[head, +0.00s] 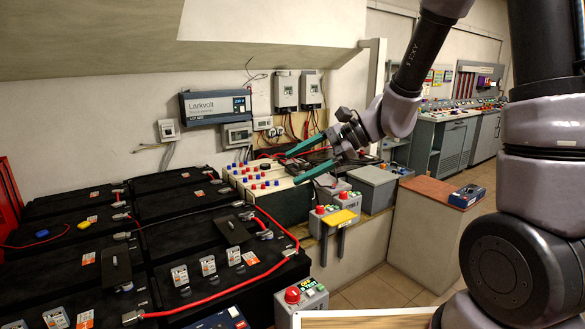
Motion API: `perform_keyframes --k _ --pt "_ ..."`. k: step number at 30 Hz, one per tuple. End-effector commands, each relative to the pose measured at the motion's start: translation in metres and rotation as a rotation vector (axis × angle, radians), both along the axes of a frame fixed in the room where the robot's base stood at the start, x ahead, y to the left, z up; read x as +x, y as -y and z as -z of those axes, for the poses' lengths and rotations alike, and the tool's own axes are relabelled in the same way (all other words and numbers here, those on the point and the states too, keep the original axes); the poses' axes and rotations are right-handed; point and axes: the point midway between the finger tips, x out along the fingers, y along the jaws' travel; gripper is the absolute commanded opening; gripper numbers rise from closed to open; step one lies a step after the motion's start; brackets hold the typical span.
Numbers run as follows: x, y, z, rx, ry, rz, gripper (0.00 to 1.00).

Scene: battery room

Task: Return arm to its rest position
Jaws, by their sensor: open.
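My arm reaches in from the right side of the head view. My gripper (310,162) has two teal fingers pointing left, spread apart with nothing between them. It hangs in front of the cream panel with red and blue knobs (262,182), near its right end. I cannot tell the exact gap between the fingers and the panel. The arm's forearm rises from the gripper towards the top right, and its thick links stand close at the right edge.
Black batteries (185,197) with red cables fill the left. A control box with a red button (302,295) stands at the front. A yellow-topped box (341,218) is below my gripper. A wooden-topped cabinet (432,188) stands right. Floor (385,285) shows between.

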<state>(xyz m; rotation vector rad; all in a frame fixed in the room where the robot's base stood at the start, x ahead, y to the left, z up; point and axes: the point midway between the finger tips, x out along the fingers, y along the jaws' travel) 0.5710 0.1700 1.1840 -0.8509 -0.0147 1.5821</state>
Motion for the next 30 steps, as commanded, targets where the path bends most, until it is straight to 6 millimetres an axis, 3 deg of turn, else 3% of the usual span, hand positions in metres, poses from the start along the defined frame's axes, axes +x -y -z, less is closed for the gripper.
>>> perform_keyframes --k 1,6,21,25,30 --pt "-0.008 0.011 -0.017 -0.038 0.068 -0.039 0.87" --pt "-0.037 0.055 -0.052 -0.216 0.275 -0.161 0.87" --pt "-0.094 0.204 -0.129 -0.896 0.813 -0.271 0.87" --pt "-0.100 0.222 -0.140 -0.990 0.866 -0.268 0.87" --pt "-0.102 0.229 -0.143 -1.024 0.882 -0.267 0.87"
